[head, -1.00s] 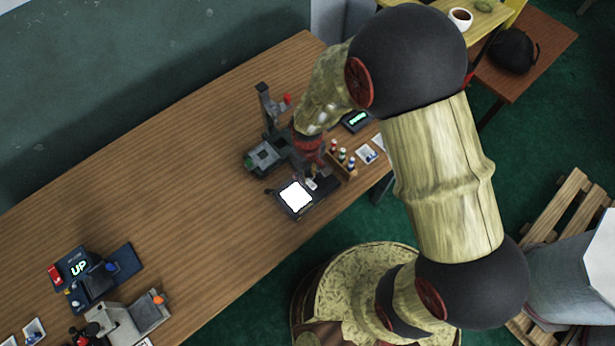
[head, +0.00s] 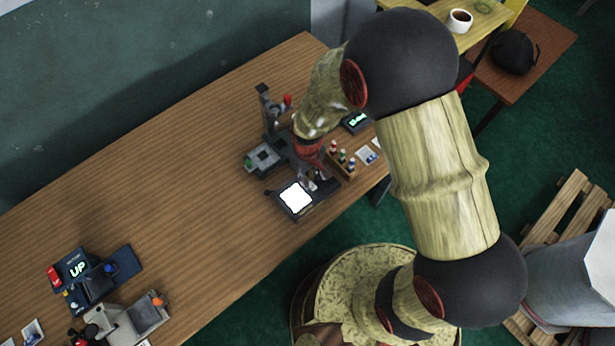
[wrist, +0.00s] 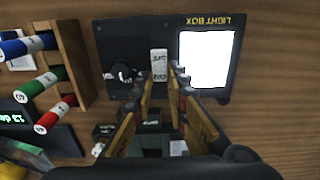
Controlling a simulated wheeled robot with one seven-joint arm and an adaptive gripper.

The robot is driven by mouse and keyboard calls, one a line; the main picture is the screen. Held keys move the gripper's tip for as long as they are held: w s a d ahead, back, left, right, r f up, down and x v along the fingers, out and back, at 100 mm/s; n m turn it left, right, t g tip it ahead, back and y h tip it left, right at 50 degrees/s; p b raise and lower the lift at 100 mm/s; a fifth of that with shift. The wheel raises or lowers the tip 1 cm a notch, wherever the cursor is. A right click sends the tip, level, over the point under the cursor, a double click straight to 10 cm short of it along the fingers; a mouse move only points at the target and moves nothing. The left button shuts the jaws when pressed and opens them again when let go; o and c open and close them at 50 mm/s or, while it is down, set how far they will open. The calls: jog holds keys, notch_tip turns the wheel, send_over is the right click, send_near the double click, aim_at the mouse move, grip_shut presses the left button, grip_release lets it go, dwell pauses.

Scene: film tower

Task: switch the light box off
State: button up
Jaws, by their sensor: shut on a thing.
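The light box (wrist: 222,88) is a dark flat unit on the wooden table, and it also shows in the head view (head: 297,213). Its square panel (wrist: 207,58) glows bright white, so it is lit. Beside the panel is a pale rocker switch (wrist: 159,63) with lettering on it, and a round black knob (wrist: 123,71) lies left of that. My gripper (wrist: 163,82) is over the light box, its fingertips on both sides of the switch's near end and shut on it. The fingertips partly hide that end. In the head view my gripper (head: 318,184) is beside the lit panel.
A wooden rack (wrist: 72,62) holds several labelled bottles close to the left of the light box. A grey device (head: 265,157) with an upright column stands behind it. More equipment (head: 95,275) lies at the table's left. The table's middle is clear.

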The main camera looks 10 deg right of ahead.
grip_shut()
jog(key=shift+s+d+t+y+b, duration=0.15)
jog(key=shift+t+y+b, duration=0.45)
jog(key=shift+b, duration=0.65)
jog(key=shift+t+b, duration=0.3)
jog(key=shift+b, duration=0.2)
jog(key=b, duration=0.3)
jog(key=shift+s+t, duration=0.1)
jog(key=shift+t, duration=0.2)
jog(key=shift+s+d+r+y+b, duration=0.15)
jog(key=shift+y+b, duration=0.25)
jog(key=shift+b, duration=0.4)
jog(key=o, duration=0.8)
grip_release()
jog(key=shift+r, duration=0.15)
